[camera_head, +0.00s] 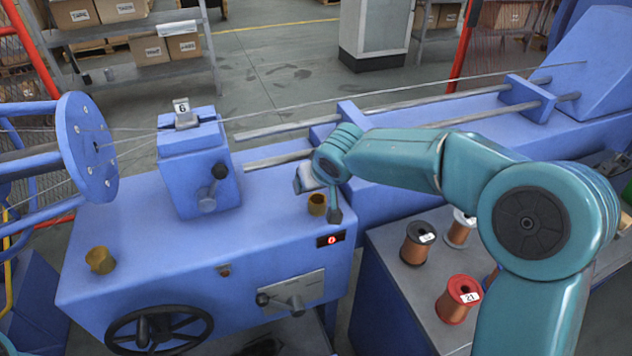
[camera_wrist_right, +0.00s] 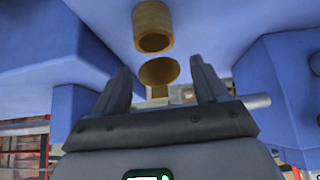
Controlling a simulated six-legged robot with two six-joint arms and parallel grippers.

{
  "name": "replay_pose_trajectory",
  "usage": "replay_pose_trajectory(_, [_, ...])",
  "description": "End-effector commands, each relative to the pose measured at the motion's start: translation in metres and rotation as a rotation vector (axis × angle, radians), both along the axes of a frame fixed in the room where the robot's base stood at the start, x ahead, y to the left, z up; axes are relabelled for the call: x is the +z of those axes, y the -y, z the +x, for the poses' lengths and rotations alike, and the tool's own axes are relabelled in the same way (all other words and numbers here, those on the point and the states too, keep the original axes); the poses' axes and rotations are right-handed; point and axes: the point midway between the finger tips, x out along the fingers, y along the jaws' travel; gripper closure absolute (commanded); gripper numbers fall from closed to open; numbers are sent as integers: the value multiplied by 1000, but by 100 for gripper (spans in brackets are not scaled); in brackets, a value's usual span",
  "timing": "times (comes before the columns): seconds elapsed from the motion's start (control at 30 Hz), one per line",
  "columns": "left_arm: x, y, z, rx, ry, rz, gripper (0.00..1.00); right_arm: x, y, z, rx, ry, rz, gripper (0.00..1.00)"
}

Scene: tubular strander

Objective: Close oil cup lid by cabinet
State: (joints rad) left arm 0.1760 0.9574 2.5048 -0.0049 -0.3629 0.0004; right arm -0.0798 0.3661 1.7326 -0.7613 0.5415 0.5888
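A small brass oil cup (camera_head: 317,205) stands on the blue machine top, near its right end. In the right wrist view the cup (camera_wrist_right: 152,27) shows its open, hollow mouth. Its round brass lid (camera_wrist_right: 159,71) is apart from the mouth, swung open. My right gripper (camera_head: 333,208) is beside this cup. In the right wrist view its two fingers (camera_wrist_right: 160,68) are spread, with the lid between their tips and nothing gripped. Another brass oil cup (camera_head: 100,261) stands at the left end of the machine top. My left gripper is out of view.
A blue block with knobs (camera_head: 195,165) stands on the machine top. Wire spools (camera_head: 418,243) stand on a bench at right. A grey cabinet (camera_head: 375,30) stands behind.

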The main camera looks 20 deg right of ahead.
Motion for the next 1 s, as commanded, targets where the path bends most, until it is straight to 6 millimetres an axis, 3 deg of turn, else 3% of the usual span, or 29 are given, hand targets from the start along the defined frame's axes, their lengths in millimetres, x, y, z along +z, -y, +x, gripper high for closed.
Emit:
replay_pose_trajectory(0.23, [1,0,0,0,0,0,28,14,0,-8,0,4,0,28])
replay_pose_trajectory(0.7, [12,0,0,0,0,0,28,109,-5,-76,1,4,1,28])
replay_pose_trajectory(1.0, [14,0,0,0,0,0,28,133,-5,-94,0,0,0,28])
